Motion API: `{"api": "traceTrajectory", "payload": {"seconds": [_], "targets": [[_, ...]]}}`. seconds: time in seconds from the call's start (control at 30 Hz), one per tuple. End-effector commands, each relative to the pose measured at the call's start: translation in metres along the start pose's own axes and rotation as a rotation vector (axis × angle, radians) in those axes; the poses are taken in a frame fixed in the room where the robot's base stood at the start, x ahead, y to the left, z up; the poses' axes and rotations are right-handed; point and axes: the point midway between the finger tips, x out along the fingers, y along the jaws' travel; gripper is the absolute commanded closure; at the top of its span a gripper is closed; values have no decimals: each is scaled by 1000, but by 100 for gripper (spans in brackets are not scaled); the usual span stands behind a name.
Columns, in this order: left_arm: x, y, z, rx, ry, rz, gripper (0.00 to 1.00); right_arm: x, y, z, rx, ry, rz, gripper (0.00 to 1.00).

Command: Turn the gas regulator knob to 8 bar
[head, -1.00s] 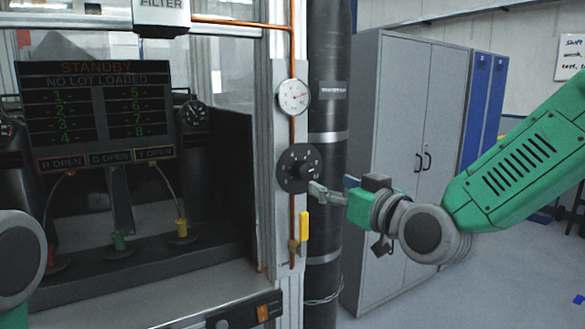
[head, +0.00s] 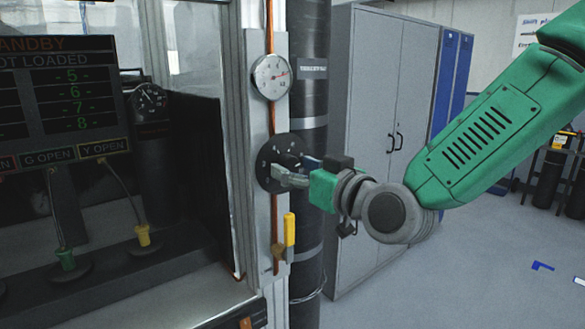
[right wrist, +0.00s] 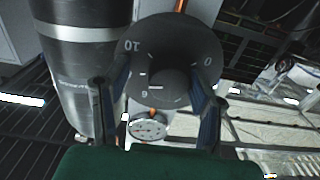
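The regulator knob (head: 268,163) is a black round dial with white marks on a grey panel. In the right wrist view the dial (right wrist: 172,42) shows upside-down figures, among them 10, 6 and 0. My right gripper (head: 286,173) is in front of the dial, its fingers covering part of the face. In the right wrist view its two fingers (right wrist: 160,90) are spread apart, one on each side of the dial's middle; I cannot tell whether they touch it. A round white gauge (head: 271,77) with a red needle sits above the knob. My left gripper is out of view.
A copper pipe (head: 270,20) runs down the panel, with a yellow valve handle (head: 289,229) below the knob. A black cylinder (head: 308,110) stands just right of the panel, a grey cabinet (head: 372,100) behind it. A dark display (head: 70,95) is at left.

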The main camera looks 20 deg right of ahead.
Motion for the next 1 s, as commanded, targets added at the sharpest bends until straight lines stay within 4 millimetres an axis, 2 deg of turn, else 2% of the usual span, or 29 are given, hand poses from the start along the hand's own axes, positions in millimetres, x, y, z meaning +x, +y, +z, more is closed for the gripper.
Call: {"api": "traceTrajectory", "payload": {"seconds": [0.03, 0.1, 0.83, 0.87, 0.9, 1.0], "targets": [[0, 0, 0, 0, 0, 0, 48, 1, -2, 0, -3, -2, -1, 72], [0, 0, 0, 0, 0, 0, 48, 2, -2, 1, -3, -3, 1, 94], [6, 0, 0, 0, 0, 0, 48, 6, 0, 1, -72, -2, 3, 93], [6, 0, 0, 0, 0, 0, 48, 6, 0, 1, -72, -2, 3, 54], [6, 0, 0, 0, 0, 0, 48, 5, 0, 1, -72, -1, 2, 44], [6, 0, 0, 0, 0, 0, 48, 4, 0, 1, -72, -2, 1, 44]]}}
